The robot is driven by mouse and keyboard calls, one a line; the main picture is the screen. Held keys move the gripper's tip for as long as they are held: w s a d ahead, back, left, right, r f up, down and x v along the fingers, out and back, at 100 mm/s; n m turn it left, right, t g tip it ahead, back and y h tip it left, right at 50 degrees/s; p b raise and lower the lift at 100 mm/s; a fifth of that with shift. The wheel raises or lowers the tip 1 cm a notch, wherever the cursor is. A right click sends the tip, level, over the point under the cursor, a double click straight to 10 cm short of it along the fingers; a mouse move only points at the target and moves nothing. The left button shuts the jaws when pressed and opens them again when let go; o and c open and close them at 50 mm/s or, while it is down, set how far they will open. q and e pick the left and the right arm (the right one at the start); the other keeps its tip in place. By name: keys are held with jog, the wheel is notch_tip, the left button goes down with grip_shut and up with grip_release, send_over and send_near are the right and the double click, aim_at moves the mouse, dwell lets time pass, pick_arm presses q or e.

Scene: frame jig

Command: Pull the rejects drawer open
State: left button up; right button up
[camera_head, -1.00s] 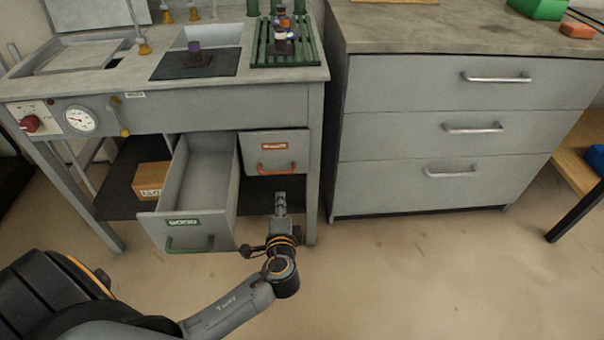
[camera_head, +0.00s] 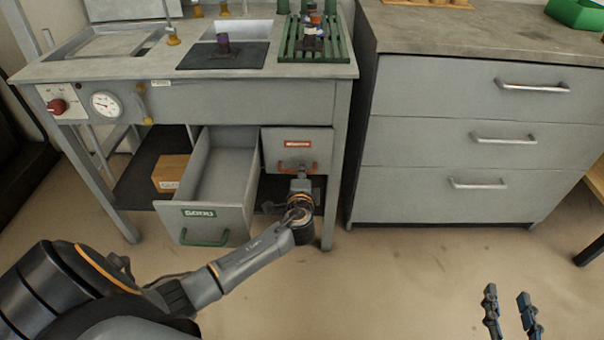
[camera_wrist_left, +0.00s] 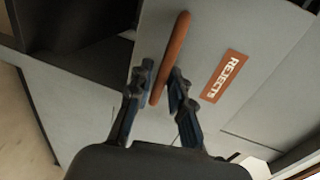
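The rejects drawer (camera_head: 297,143) is the closed grey drawer on the right under the bench, with an orange label and an orange-red bar handle (camera_head: 285,168). In the left wrist view the handle (camera_wrist_left: 171,58) runs between the two fingers of my left gripper (camera_wrist_left: 162,88), beside the REJECTS label (camera_wrist_left: 224,76). The fingers are apart, one on each side of the handle, with a gap visible. In the head view my left gripper (camera_head: 300,172) is at the handle and partly hides it. My right gripper (camera_head: 508,300) is open and empty above the floor at lower right.
The drawer labelled GOOD (camera_head: 205,218) stands pulled out just left of my left gripper. A cardboard box (camera_head: 171,172) sits on the lower shelf. A grey cabinet (camera_head: 470,150) stands to the right. The floor in front is clear.

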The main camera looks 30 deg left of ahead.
pick_arm(q)
jog(key=shift+w+a, duration=0.15)
jog(key=shift+w, duration=0.1)
pick_arm(e)
jog(key=shift+w+a+r+t, duration=0.1)
jog(key=shift+r+t, duration=0.2)
jog(key=shift+r, duration=0.1)
pick_arm(q)
jog(key=shift+c, duration=0.2)
grip_shut()
